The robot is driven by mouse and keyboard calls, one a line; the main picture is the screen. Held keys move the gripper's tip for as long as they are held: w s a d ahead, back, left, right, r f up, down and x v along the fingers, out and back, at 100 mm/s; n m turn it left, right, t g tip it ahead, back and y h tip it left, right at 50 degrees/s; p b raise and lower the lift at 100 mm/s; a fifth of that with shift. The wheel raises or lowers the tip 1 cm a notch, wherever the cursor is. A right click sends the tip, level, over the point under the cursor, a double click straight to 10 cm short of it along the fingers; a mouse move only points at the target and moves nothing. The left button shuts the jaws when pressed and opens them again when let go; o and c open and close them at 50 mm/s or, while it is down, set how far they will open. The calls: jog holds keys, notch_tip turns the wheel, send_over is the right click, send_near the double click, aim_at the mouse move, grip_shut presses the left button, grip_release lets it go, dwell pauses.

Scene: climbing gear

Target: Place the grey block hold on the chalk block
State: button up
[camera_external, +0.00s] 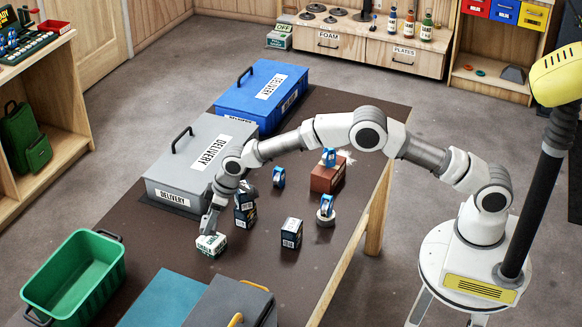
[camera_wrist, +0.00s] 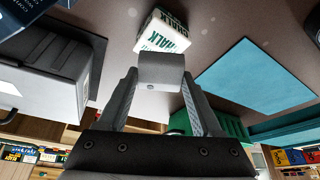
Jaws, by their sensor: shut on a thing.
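The grey block hold (camera_wrist: 162,72) sits between my fingertips in the wrist view, a small smooth grey piece with a curved face. My gripper (camera_wrist: 160,90) is shut on it; in the external view my gripper (camera_external: 209,222) points down just above the chalk block. The chalk block (camera_external: 211,246) is a white box with green lettering on the dark table. It also shows in the wrist view (camera_wrist: 163,33), close beyond the hold, which overlaps its near edge. I cannot tell whether the hold touches it. In the external view the hold is hard to make out against my fingers.
On the table (camera_external: 255,272) stand dark printed boxes (camera_external: 291,233), a red-brown block (camera_external: 326,178) and a roll with a blue item (camera_external: 326,212). Grey (camera_external: 188,178) and blue (camera_external: 262,95) delivery cases line the far side. A green crate (camera_external: 75,285) and teal mat (camera_external: 165,298) are nearer.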

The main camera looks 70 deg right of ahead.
jog(key=shift+f, duration=1.65)
jog(key=shift+f, duration=0.25)
jog(key=o, duration=1.4)
jog(key=shift+r, duration=0.1)
jog(key=shift+c, duration=0.2)
